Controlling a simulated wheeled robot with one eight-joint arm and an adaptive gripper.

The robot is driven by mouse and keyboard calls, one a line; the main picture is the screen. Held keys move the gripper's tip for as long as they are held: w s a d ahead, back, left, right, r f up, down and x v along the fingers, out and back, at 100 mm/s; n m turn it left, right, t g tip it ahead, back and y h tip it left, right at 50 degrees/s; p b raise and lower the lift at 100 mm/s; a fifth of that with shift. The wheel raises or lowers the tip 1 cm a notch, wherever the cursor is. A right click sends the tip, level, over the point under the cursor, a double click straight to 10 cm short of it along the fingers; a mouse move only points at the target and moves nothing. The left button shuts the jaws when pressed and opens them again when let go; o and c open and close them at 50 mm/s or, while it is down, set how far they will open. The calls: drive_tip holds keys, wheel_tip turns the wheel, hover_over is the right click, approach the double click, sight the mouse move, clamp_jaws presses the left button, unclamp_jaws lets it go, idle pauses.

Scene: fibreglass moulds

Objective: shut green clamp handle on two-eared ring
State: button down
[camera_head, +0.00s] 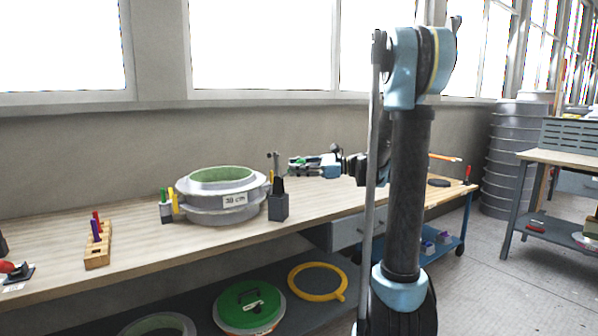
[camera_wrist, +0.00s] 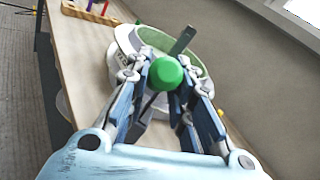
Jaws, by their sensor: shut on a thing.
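The ring mould (camera_head: 188,200), pale grey with a green inside and a "38 cm" label, sits on the bench. It shows behind the fingers in the wrist view (camera_wrist: 118,42). My gripper (camera_head: 292,165) is at the ring's right, level with its upper part. It is shut on the green clamp handle (camera_wrist: 165,74), whose round end sits between the fingertips in the wrist view. A grey metal bar (camera_wrist: 183,40) rises just behind the handle. In the head view a thin upright metal piece (camera_head: 275,160) stands at the ring's right edge. The clamp's lower parts are mostly hidden.
A dark tool holder (camera_head: 278,208) stands in front of the ring's right side. A wooden marker block (camera_head: 97,255) is farther left. The bench (camera_head: 150,245) between is clear. Lids and rings lie below.

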drive_tip(key=shift+w+a+r+m+h, duration=0.2)
drive_tip(key=shift+a+r+h, duration=0.4)
drive_tip(key=shift+h, duration=0.4)
drive_tip(key=shift+w+a+r+m+h, duration=0.2)
drive_tip(key=shift+a+r+h, duration=0.35)
drive_tip(key=shift+h, duration=0.45)
drive_tip(key=shift+d+r, duration=0.1)
drive_tip(key=c, duration=1.4)
unclamp_jaws()
drive_tip(key=w+v, duration=0.1)
drive_tip(key=v, duration=1.1)
drive_tip(key=shift+s, duration=0.25)
